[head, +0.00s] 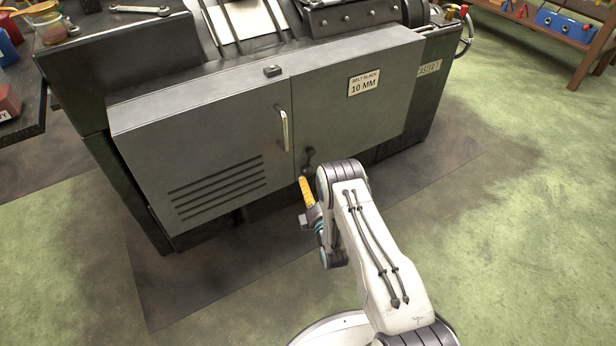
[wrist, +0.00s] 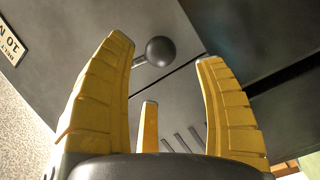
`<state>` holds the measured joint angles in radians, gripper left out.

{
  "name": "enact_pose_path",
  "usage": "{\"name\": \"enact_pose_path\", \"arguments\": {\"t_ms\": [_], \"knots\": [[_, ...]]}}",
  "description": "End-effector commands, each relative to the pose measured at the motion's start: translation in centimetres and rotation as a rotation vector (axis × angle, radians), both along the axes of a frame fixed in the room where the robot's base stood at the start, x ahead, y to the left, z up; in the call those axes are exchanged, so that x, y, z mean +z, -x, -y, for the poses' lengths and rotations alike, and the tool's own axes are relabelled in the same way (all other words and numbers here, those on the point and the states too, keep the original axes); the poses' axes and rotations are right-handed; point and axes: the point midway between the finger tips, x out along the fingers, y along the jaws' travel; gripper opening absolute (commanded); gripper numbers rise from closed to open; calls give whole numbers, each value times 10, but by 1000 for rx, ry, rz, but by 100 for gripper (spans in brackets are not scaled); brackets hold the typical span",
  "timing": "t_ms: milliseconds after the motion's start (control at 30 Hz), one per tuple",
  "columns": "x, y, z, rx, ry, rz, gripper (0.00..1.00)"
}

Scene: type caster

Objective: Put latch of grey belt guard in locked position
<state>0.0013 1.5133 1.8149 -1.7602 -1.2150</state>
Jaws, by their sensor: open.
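The grey belt guard (head: 330,112) is a wide grey cabinet on the machine's front, with a vertical seam and a pale handle (head: 284,130). A dark latch with a ball knob (head: 308,155) sits low on its front, just right of the seam. In the wrist view the black ball knob (wrist: 160,51) and its short stem show between the yellow fingertips, beyond them. My gripper (head: 305,181) is open and empty, just below the latch in the head view. No contact with the knob is visible. My arm partly hides the gripper in the head view.
A label plate (head: 364,84) reads "BELT SLACK 10 MM". Louvre slots (head: 217,188) mark the guard's lower left. A bench with a red box (head: 8,103) stands at left. A wooden table with a blue box (head: 566,25) stands far right. The green floor (head: 500,220) at right is clear.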

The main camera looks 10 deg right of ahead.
Motion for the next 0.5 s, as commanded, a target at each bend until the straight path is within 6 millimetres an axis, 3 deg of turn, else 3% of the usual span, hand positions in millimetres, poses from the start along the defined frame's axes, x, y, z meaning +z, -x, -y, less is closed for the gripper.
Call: {"name": "enact_pose_path", "arguments": {"t_ms": [500], "knots": [[-3,-39,0,0,-1,0,65]]}}
